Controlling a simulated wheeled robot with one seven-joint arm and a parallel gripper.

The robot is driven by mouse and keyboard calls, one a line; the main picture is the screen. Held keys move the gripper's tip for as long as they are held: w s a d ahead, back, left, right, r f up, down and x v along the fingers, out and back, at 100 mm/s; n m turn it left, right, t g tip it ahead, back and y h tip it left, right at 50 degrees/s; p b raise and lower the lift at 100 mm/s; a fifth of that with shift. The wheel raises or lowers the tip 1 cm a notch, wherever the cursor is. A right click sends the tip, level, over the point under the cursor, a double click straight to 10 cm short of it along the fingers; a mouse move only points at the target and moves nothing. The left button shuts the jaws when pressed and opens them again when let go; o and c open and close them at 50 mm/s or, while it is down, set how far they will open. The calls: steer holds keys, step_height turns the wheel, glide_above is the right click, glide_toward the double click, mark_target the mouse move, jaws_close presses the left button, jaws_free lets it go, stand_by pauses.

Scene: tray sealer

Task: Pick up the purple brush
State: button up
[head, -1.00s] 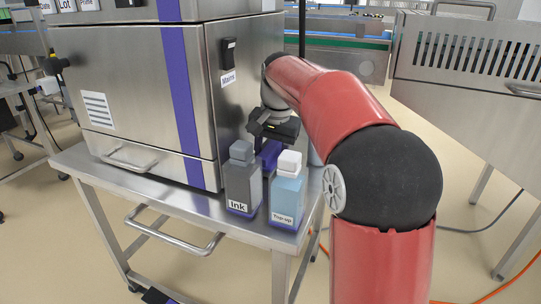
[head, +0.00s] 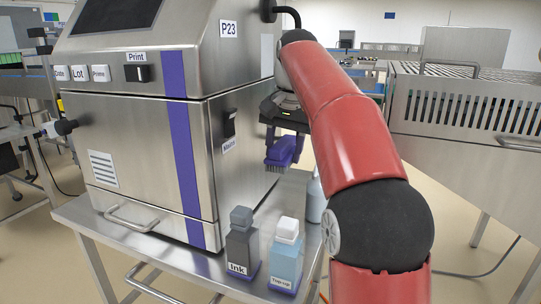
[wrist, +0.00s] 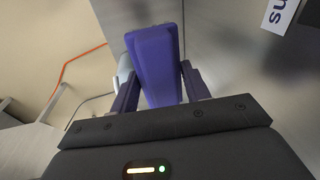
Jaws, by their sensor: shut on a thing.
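The purple brush (head: 283,151) hangs in my gripper (head: 284,136) in the head view, with its dark bristles pointing down. It is lifted clear of the steel cart top, beside the right side of the printer cabinet. In the wrist view the purple brush (wrist: 156,62) sits between the two fingers of my gripper (wrist: 156,88). The gripper is shut on it. The fingers are partly hidden by the brush in the head view.
The grey Ink bottle (head: 242,245) and the light blue Top-up bottle (head: 286,256) stand on the cart (head: 190,268) below. A pale bottle (head: 315,200) stands behind them, partly hidden by my arm. The steel printer cabinet (head: 140,150) is close on the left.

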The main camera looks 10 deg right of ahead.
steer(key=s+d+b, duration=0.1)
steer(key=s+d, duration=0.7)
steer(key=d, duration=0.3)
steer(key=shift+s+d, duration=0.3)
steer(key=shift+d, duration=0.1)
steer(key=shift+o, duration=1.3)
steer(key=shift+c, duration=0.6)
